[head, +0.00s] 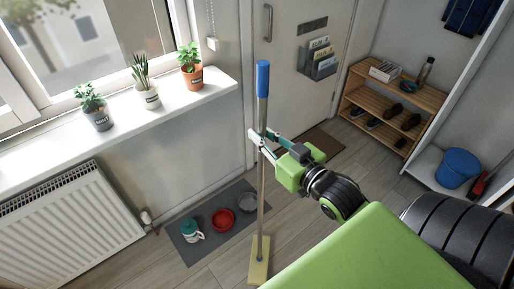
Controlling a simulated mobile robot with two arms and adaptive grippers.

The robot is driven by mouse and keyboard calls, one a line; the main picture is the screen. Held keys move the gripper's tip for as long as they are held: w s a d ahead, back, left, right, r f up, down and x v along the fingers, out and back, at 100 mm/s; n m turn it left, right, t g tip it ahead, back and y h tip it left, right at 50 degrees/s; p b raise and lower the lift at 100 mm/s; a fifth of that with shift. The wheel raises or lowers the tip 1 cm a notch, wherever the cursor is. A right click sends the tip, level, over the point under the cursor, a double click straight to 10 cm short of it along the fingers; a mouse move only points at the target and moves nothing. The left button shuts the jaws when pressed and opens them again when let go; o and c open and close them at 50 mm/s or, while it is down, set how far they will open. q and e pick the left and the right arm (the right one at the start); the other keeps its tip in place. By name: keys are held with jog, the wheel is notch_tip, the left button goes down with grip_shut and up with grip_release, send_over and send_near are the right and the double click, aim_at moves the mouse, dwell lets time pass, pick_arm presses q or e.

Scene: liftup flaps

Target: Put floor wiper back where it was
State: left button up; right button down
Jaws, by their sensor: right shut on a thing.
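The floor wiper shows in the head view as a thin upright pole (261,200) with a blue grip (263,80) at the top and a flat yellowish head (259,262) at the bottom. My right gripper (258,137) is shut on the pole, just below the blue grip. The pole stands nearly vertical. The yellowish head is at floor level; I cannot tell whether it touches the floor. My green right arm comes in from the lower right. My left gripper is not in view.
A grey mat (194,252) with a red bowl (223,218), a grey bowl (247,203) and a teal-topped container (190,230) lies left of the wiper. A radiator (70,225) is at left. A shoe rack (388,112) and blue bucket (457,167) are at right.

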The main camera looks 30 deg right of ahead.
jog(key=w+d+f, duration=0.1)
jog(key=w+f, duration=0.3)
jog(key=f, duration=0.4)
jog(key=shift+w+d+f, duration=0.3)
jog(key=shift+f, duration=0.2)
jog(key=c, duration=2)
grip_release()
jog(key=shift+f, duration=0.1)
jog(key=shift+o, duration=0.2)
jog(key=shift+s, duration=0.1)
jog(key=s+r+b, duration=0.1)
jog(key=s, duration=1.1)
jog(key=shift+d+r, duration=0.2)
jog(key=shift+d, duration=0.1)
